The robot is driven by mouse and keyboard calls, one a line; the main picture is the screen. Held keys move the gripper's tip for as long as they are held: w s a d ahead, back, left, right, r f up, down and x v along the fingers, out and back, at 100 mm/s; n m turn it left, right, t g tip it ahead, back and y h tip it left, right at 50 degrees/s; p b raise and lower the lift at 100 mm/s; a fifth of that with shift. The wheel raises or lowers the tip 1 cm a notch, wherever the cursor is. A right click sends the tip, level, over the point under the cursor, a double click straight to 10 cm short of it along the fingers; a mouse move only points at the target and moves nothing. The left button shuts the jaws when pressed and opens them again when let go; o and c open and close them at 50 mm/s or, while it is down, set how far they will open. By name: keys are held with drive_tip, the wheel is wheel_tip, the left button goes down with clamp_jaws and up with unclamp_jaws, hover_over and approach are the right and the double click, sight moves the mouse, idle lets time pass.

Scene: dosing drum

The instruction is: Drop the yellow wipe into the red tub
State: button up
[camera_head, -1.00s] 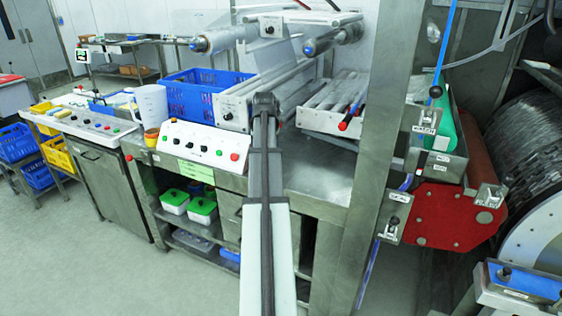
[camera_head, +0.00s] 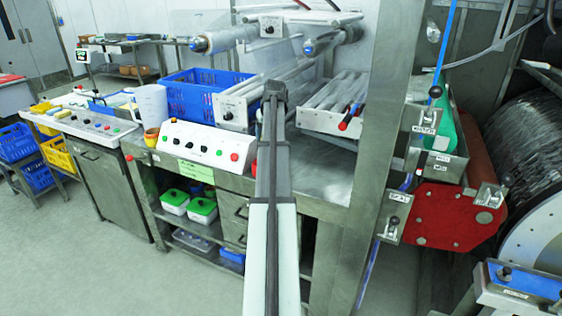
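I cannot make out the yellow wipe or the red tub for certain. A small yellow-orange item (camera_head: 151,134) sits by the white jug, left of the control panel; it is too small to tell what it is. My arm rises from the bottom middle, and my gripper (camera_head: 275,90) is at its dark far end, in front of the steel bench and rollers. The fingers cannot be made out, so I cannot tell whether they are open or hold anything. The arm hides part of the bench.
The white control panel (camera_head: 206,143) and blue crate (camera_head: 190,97) stand left of my arm. Bare steel bench top (camera_head: 325,178) lies to its right. A steel post (camera_head: 378,150) and red roller housing (camera_head: 450,217) stand farther right. Lidded tubs (camera_head: 203,208) sit on the lower shelf.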

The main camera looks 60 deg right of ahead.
drive_tip(key=shift+f, duration=2.35)
drive_tip(key=o, duration=1)
drive_tip(key=shift+o, duration=0.2)
drive_tip(key=v, duration=1.3)
drive_tip(key=shift+r, duration=0.4)
drive_tip(key=shift+s+a, duration=0.1)
